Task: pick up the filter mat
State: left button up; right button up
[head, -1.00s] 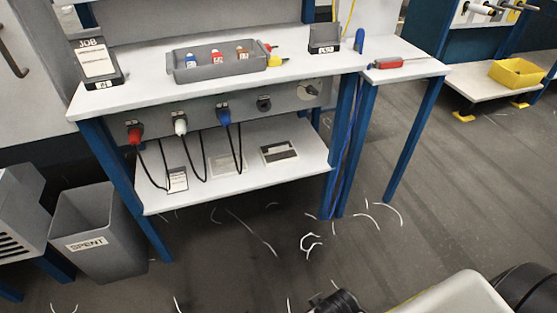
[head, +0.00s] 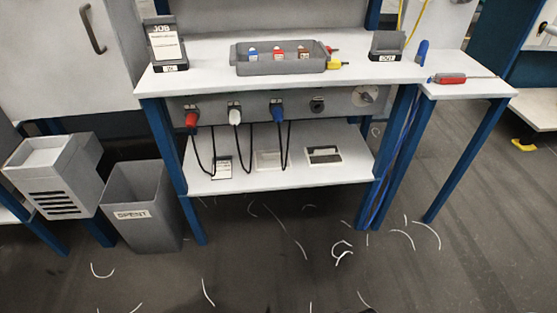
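No thing in view is clearly marked as the filter mat. A grey box with dark slots (head: 55,178) stands on a blue-legged support at the left, with a pale flat rectangle (head: 52,153) set in its top. I cannot tell whether that is the mat or part of the box. A pale flat square (head: 267,160) also lies on the workbench's lower shelf, and its kind is unclear. Neither of my grippers is in view.
A grey bin labelled SPENT (head: 142,205) stands beside the slotted box. The workbench (head: 200,63) holds a JOB card stand (head: 167,45), a grey tray (head: 280,68) and a red-handled tool (head: 449,78). White thread scraps lie on the otherwise open floor in front.

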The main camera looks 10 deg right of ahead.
aim_at(269, 161)
jog(key=i+j+z, duration=0.15)
jog(key=i+j, duration=0.55)
